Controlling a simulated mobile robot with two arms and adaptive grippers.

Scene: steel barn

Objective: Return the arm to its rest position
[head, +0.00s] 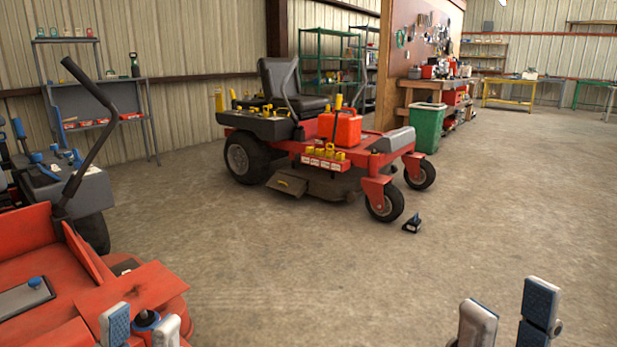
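My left gripper (141,327) is at the bottom left, low over the front of the nearby red mower (117,290). Its two pads stand apart. A dark knob with a blue top (147,317) shows between them, and I see no pad touching it. My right gripper (508,322) is at the bottom right over bare floor. Its pads are apart with nothing between them. Most of both arms is out of view.
A second red mower (282,127) carrying a red fuel can (340,128) stands mid-room. A small black object (412,223) lies on the floor beside its front wheel. A green bin (427,128) and a workbench (437,85) stand behind. The concrete floor in front is clear.

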